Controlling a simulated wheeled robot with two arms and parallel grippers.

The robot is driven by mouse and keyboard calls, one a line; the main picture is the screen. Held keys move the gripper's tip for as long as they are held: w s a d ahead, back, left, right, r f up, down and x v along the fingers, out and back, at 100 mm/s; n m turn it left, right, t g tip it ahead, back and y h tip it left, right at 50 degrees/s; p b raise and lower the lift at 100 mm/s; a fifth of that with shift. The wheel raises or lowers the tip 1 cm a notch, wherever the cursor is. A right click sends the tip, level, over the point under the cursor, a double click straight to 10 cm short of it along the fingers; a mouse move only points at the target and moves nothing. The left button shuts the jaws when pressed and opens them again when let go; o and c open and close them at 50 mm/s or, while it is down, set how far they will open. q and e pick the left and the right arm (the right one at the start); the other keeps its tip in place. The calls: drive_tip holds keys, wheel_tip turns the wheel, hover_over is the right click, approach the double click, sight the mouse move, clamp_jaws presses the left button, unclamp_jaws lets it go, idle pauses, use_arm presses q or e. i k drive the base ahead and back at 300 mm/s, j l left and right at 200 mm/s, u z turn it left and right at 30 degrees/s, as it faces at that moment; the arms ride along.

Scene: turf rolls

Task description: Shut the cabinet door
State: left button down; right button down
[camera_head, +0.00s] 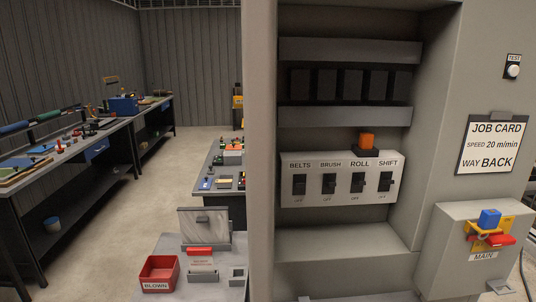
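The grey cabinet (345,243) stands open in the middle of the head view, and its inside shows. A tall narrow grey panel (260,150) runs along the left of the opening; I cannot tell whether it is the door seen nearly edge-on or the cabinet's side. Inside is a pale switch panel (345,198) with black switches marked BELTS, BRUSH, ROLL and SHIFT. An orange block on a dark base (366,141) sits above ROLL. A row of black modules (350,83) is higher up. Neither of my grippers shows in this view.
Right of the opening, a job card (492,144) and TEST button (513,71) are on the front. Below, the MAIN box (470,250) carries blue, yellow and red parts. A red BLOWN bin (159,273) stands at lower left. Workbenches (100,158) line the left; floor (150,200) between is clear.

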sight(259, 18)
drive_tip(key=i+j+z, duration=0.2)
drive_tip(key=j+z, duration=0.2)
drive_tip(key=j, duration=0.2)
drive_tip(key=k+j+z, duration=0.2)
drive_tip(key=k+j, duration=0.7)
drive_tip(key=k, duration=0.15)
